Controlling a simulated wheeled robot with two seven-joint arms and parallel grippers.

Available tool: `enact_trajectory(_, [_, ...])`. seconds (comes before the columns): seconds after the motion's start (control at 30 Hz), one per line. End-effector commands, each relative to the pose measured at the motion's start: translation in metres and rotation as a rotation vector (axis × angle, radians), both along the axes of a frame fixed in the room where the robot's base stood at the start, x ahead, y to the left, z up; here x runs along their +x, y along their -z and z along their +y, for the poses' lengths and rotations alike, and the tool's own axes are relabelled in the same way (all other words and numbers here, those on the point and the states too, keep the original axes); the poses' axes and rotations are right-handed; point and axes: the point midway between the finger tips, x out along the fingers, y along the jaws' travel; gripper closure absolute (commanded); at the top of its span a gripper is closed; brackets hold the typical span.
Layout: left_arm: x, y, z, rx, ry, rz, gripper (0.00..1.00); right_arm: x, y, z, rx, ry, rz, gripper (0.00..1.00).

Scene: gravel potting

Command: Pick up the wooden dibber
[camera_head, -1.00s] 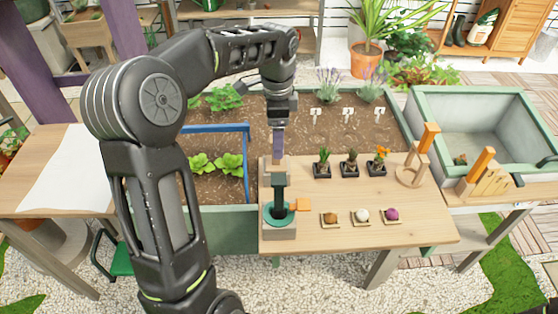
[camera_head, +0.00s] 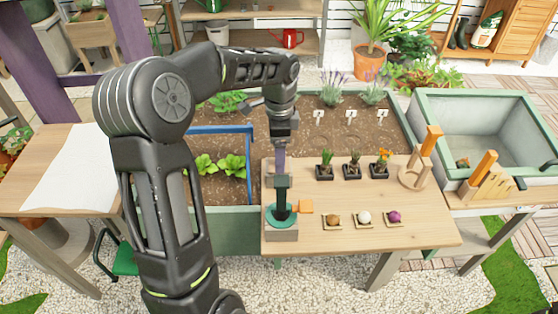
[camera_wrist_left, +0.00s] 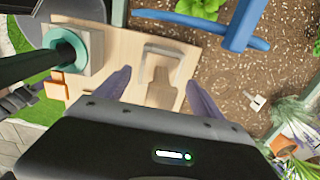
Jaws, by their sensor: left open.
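My left gripper (camera_head: 280,168) points down over the left end of the wooden work table (camera_head: 350,239). In the left wrist view its two fingers (camera_wrist_left: 159,78) are apart. A pale brown, long wooden shape (camera_wrist_left: 158,88) shows between and below them, beside a grey bracket (camera_wrist_left: 170,52); whether it is the dibber is unclear. An orange-handled tool (camera_head: 432,139) leans in a round-based wooden stand (camera_head: 411,180) at the table's right; it may also be the dibber. My right gripper is out of view.
A dark upright post stands in a teal ring (camera_head: 270,217) close to the gripper, with an orange block (camera_head: 306,206) beside it. Several potted plants (camera_head: 353,168) and small trays (camera_head: 364,219) stand farther right. A blue frame (camera_head: 220,129) crosses the planter behind.

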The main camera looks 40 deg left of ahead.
Motion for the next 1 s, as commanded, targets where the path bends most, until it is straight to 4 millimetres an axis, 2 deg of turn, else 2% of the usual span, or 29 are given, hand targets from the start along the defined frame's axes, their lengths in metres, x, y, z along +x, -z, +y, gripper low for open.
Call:
enact_trajectory(0.1, [-0.001,0.018,0.001,0.000,0.000,0.004,0.22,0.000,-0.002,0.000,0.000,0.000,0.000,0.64])
enact_trajectory(0.23, [-0.001,0.029,0.000,0.000,-0.001,0.002,0.22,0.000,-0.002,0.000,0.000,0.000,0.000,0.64])
enact_trajectory(0.83, [-0.001,0.029,0.001,0.000,-0.001,0.000,0.22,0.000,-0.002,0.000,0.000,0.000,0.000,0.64])
enact_trajectory(1.0, [-0.001,0.029,0.001,0.000,0.000,0.000,0.36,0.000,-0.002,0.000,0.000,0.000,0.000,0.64])
